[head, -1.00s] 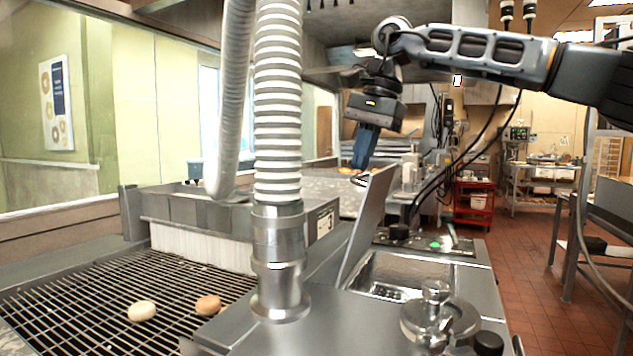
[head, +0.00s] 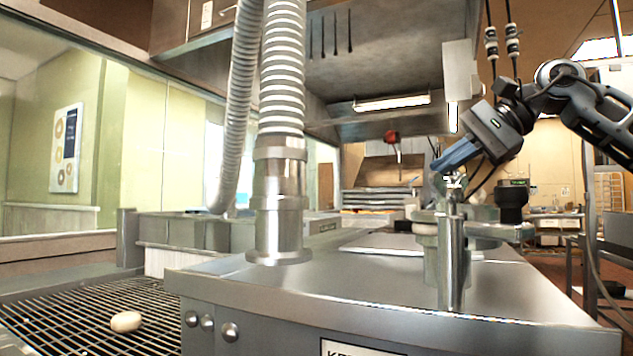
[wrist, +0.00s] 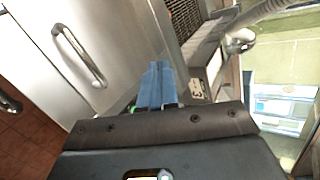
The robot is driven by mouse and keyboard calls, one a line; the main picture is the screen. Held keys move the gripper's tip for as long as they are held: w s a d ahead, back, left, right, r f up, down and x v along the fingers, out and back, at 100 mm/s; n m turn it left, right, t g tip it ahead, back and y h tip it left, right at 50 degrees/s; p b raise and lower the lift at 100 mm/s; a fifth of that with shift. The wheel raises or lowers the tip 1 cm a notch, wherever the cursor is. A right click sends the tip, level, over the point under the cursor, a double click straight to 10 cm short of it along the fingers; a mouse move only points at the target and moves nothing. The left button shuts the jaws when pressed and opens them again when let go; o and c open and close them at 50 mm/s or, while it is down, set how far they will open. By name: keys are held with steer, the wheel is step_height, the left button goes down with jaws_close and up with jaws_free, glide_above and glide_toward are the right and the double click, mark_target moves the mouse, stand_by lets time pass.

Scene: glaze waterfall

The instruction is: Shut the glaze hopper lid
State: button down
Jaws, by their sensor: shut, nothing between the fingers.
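The glaze hopper lid appears as a thin, nearly flat metal panel (head: 410,253) on the counter in the head view, seen at a very low angle. No upright panel shows there. I cannot tell whether it lies fully seated on the hopper, whose opening is hidden. My gripper (head: 437,166) is above and to the right of the panel, its blue fingers shut and empty, pointing down-left. In the wrist view the shut fingers (wrist: 157,68) point over metal surfaces, clear of any grasp.
A metal valve fitting (head: 452,240) stands in front of my gripper. A ribbed hose with a metal end (head: 280,205) hangs at left. A pale doughnut (head: 126,321) lies on the wire grid. A bar handle (wrist: 80,55) shows in the wrist view.

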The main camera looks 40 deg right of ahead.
steer(key=s+f+b, duration=0.1)
steer(key=b, duration=0.1)
steer(key=f+t+b, duration=0.1)
steer(key=f+b, duration=0.1)
steer(key=s+d+f+t+y+b, duration=0.1)
steer(key=f+b, duration=0.1)
steer(key=shift+s, duration=0.35)
steer(key=f+t+b, duration=0.1)
steer(key=s+b, duration=0.1)
steer(key=b, duration=0.1)
steer(key=f+t+y+b, duration=0.1)
steer(key=b, duration=0.1)
steer(key=shift+s+d+f+t, duration=0.2)
steer(key=shift+d+f+t, duration=0.05)
steer(key=shift+f+t, duration=0.1)
steer(key=f+v, duration=0.1)
steer(key=v, duration=0.6)
steer(key=shift+s+d+r+p, duration=0.2)
steer(key=shift+s+r+p, duration=0.2)
steer(key=shift+r, duration=0.1)
